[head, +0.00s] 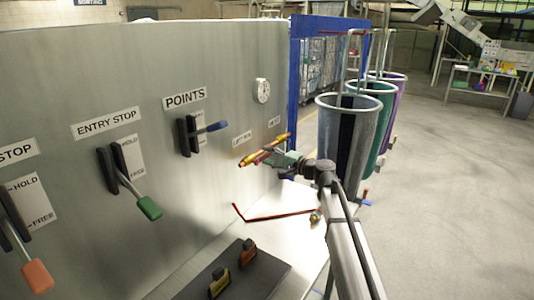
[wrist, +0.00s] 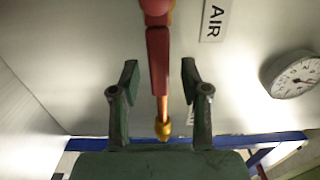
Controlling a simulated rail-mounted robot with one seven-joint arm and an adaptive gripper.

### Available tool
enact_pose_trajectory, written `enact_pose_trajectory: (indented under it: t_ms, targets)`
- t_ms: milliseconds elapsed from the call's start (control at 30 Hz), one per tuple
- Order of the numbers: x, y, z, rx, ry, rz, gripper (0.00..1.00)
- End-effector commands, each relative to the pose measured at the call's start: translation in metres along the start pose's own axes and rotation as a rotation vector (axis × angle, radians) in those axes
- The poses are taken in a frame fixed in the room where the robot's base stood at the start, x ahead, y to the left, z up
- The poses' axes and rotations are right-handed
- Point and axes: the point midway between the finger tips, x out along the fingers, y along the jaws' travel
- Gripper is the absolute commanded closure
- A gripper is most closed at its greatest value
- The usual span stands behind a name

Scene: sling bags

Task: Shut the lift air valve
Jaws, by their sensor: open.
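The lift air valve (head: 262,153) is a brass-coloured pipe piece with a red lever on the grey panel, partly hidden by my gripper in the head view. In the wrist view the red lever (wrist: 158,60) runs in line with the copper pipe (wrist: 163,105), which ends in a brass fitting (wrist: 163,130). My gripper (head: 279,157) is right beside the valve in the head view. In the wrist view my gripper (wrist: 158,80) has its dark green fingers apart, one each side of the lever and pipe, with gaps on both sides. I cannot tell the depth between fingertips and lever.
A round gauge (head: 262,90) is on the panel above the valve. Several levers, including a blue-handled one (head: 217,127) and a green-handled one (head: 150,208), stick out to the left. A red rod (head: 275,216) lies below.

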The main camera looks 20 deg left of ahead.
Motion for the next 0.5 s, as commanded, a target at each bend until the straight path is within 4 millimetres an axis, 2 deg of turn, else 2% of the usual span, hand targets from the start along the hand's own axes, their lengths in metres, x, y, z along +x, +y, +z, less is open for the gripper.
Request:
enact_pose_trajectory:
  t_ms: [133,433,467,500]
  targets:
    - [0.0097,-0.0004,0.0001,0.000,0.000,0.000,0.54]
    - [0.0112,0.0004,0.0005,0.000,0.000,0.000,0.54]
    - [0.0111,0.0005,0.0005,0.000,0.000,0.000,0.58]
    - [0.0111,0.0004,0.0005,0.000,0.000,0.000,0.72]
